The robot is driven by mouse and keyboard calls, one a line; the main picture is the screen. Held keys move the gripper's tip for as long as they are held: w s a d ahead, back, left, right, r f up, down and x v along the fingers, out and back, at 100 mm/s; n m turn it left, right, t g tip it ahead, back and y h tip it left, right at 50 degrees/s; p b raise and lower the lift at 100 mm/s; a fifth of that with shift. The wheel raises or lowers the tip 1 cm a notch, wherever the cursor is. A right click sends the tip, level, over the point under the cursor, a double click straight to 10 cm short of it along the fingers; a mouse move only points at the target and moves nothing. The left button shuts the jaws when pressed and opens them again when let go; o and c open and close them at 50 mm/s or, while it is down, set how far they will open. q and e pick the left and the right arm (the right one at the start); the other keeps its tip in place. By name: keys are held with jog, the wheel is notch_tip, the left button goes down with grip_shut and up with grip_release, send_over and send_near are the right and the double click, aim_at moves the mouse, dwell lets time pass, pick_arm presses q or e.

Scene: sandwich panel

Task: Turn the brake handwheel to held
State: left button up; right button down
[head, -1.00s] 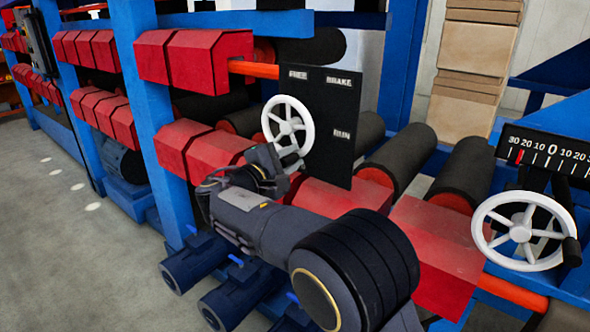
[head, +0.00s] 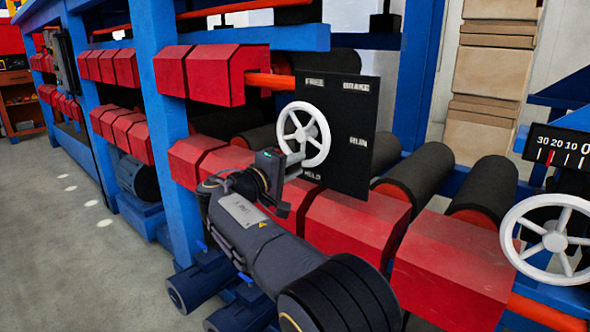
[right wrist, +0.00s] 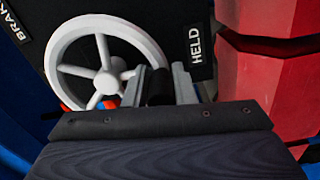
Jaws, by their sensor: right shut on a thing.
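The brake handwheel (head: 303,135) is a white spoked wheel on a black panel (head: 360,120) marked FREE, BRAKE, RUN and HELD. My right gripper (head: 292,164) is at the wheel's lower left rim, left of the HELD label (head: 312,175). In the right wrist view the handwheel (right wrist: 100,72) fills the upper left. There my right gripper (right wrist: 160,88) is shut on the wheel's dark handle (right wrist: 158,90), with a pale finger on each side. The HELD label (right wrist: 195,46) is just beyond the fingers. My left gripper is not in view.
Red angular blocks (head: 345,225) lie below the panel, close to my right arm. A second white handwheel (head: 553,238) with a number scale (head: 560,150) stands at the right. Dark rollers (head: 425,175) lie behind. Grey floor is open at the left.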

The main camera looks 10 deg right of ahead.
jog(key=shift+f, duration=0.35)
jog(key=c, duration=1.3)
grip_release()
jog(key=shift+r, duration=0.1)
jog(key=v, duration=0.7)
jog(key=shift+s+a, duration=0.25)
jog(key=shift+a, duration=0.05)
